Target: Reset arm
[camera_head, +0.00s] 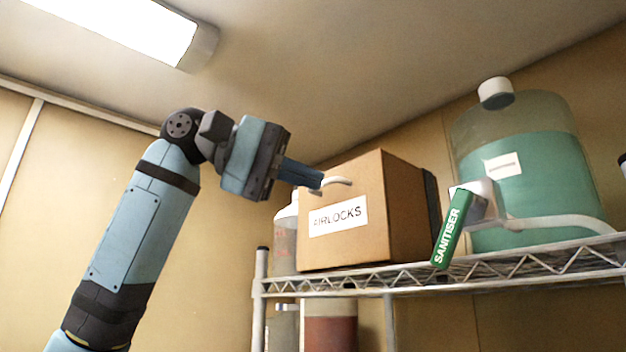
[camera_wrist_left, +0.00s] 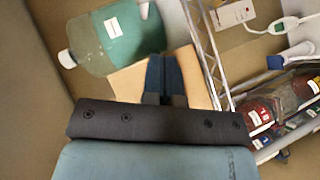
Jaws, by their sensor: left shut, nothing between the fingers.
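My left gripper (camera_head: 318,181) is raised at the upper middle of the head view, its arm coming up from the lower left. Its fingers are shut with nothing between them. The fingers also show in the left wrist view (camera_wrist_left: 165,57), together and pointing away from the wrist. In the head view the fingertips overlap the upper left of a cardboard box labelled AIRLOCKS (camera_head: 330,240); I cannot tell whether they touch it. The box also shows behind the fingers in the left wrist view (camera_wrist_left: 128,82). My right gripper is not in view.
A wire shelf (camera_head: 520,268) holds the box, a large jug of green liquid (camera_head: 520,190) and a green SANITISER sign (camera_head: 452,228). Containers stand on a lower level, one with reddish liquid (camera_head: 330,325). A ceiling lamp (camera_head: 115,25) is at upper left. The left side is open.

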